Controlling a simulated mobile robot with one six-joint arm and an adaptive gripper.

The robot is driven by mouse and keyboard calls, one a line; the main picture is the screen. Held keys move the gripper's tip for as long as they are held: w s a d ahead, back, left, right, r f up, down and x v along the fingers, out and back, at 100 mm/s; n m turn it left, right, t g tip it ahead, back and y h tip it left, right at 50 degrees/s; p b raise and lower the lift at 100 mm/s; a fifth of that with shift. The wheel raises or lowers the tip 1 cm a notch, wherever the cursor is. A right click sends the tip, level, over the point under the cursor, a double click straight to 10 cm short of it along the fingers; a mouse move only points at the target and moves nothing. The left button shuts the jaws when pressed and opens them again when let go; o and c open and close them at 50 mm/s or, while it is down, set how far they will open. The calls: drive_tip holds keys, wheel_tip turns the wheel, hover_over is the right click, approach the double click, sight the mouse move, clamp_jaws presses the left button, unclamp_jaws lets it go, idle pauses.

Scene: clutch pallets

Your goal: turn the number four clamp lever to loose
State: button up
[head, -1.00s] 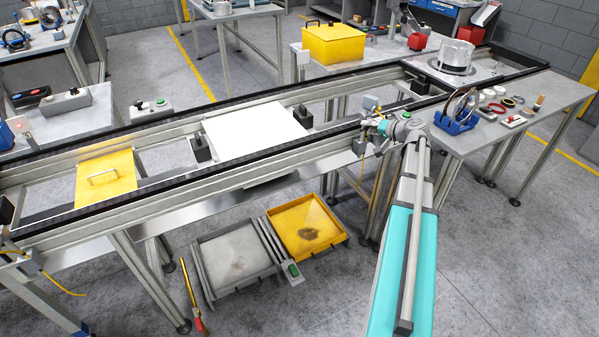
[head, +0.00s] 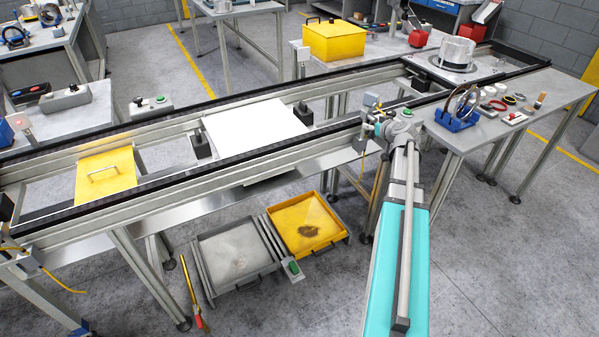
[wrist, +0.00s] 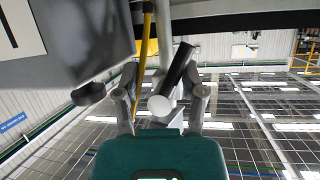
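In the head view my gripper (head: 372,128) is at the front rail of the conveyor, beside a small grey box (head: 371,101). Its fingers are too small there to read. In the wrist view my gripper (wrist: 162,88) has its two fingers spread. A dark bar with a pale round end (wrist: 180,68), which looks like a lever, shows between them, nearer the right finger. A gap shows on its left side, so it does not look clasped. I cannot read which clamp number this is or any loose mark.
A grey block with a white label (wrist: 22,30) and a dark knob (wrist: 88,94) sits close to the left finger. A yellow hose (wrist: 148,42) runs near the fingers. A bench (head: 520,120) with rings and a blue stand (head: 457,122) lies right of my arm.

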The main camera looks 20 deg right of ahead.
drive_tip(key=shift+n, duration=0.3)
drive_tip(key=p+v, duration=0.5)
drive_tip(key=v, duration=0.9)
drive_tip(key=w+a+f+n+g+y+p, duration=0.1)
drive_tip(key=a+f+g+y, duration=0.1)
drive_tip(key=a, duration=1.3)
drive_tip(key=w+a+f+n+g+y+p, duration=0.1)
drive_tip(key=a+f+g, duration=0.3)
drive_tip(key=a, duration=1.1)
drive_tip(key=shift+w+a+g+y+p, duration=0.3)
drive_tip(key=shift+g+y+p, duration=0.4)
drive_tip(key=shift+g, duration=0.7)
drive_tip(key=shift+a+f, duration=0.1)
drive_tip(key=shift+a, duration=0.05)
drive_tip(key=s+a+f+g+h, duration=0.2)
drive_tip(key=s+a, duration=0.4)
drive_tip(key=a, duration=0.5)
drive_tip(key=g+h, duration=0.1)
drive_tip(key=g, duration=0.1)
drive_tip(key=shift+s+m+g, duration=0.3)
drive_tip(key=shift+m, duration=0.1)
